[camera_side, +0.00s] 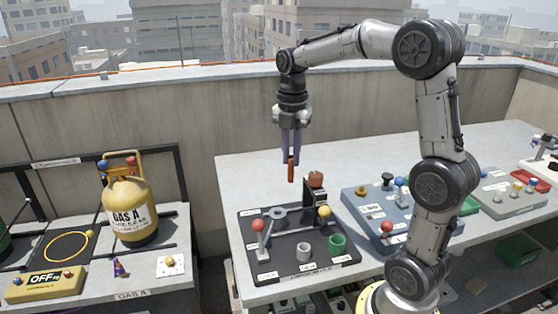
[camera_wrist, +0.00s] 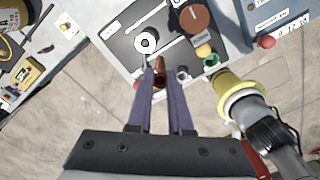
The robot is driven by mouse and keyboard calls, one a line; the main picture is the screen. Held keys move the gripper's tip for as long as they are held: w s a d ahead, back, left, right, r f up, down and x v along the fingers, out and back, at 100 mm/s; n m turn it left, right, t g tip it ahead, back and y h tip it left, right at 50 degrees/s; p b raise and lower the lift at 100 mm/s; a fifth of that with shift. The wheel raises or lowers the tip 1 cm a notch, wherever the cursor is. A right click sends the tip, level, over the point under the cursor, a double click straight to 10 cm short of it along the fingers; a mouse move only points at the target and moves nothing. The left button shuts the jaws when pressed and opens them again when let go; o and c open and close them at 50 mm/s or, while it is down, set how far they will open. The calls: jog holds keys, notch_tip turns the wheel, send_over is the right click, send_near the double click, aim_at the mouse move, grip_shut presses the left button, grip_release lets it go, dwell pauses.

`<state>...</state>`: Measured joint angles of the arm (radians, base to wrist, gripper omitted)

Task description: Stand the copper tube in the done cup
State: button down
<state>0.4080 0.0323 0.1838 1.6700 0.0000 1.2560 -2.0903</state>
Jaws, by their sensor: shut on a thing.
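My gripper (camera_side: 291,154) is shut on the copper tube (camera_side: 291,172) and holds it upright in the air above the dark board (camera_side: 250,222). The tube's lower end sticks out below the fingers and touches nothing. In the wrist view the tube (camera_wrist: 159,78) sits between the purple fingers. A green cup (camera_side: 338,243) and a grey cup (camera_side: 304,252) stand at the front of the board, below the gripper. They also show in the wrist view, the green cup (camera_wrist: 211,61) right of the grey cup (camera_wrist: 182,73). The small labels are too blurred to tell which is the done cup.
The board also bears a red-knobbed lever (camera_side: 259,226), a grey ring (camera_side: 279,213) and a dark post with a reddish-brown top (camera_side: 315,180) and a yellow ball (camera_side: 324,211). A blue panel (camera_side: 375,208) lies to the right. A yellow gas cylinder (camera_side: 130,208) stands on the left bench.

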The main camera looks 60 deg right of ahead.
jog(key=s+a, duration=0.1)
jog(key=s, duration=1.3)
notch_tip(320, 180, down, 12)
jog(key=shift+s+a+r, duration=0.2)
jog(key=shift+r, duration=0.05)
jog(key=shift+f, duration=2)
dwell(1.5)
jog(key=c, duration=0.8)
grip_release()
jog(key=shift+o, duration=0.2)
notch_tip(320, 180, up, 14)
jog(key=shift+f, duration=0.1)
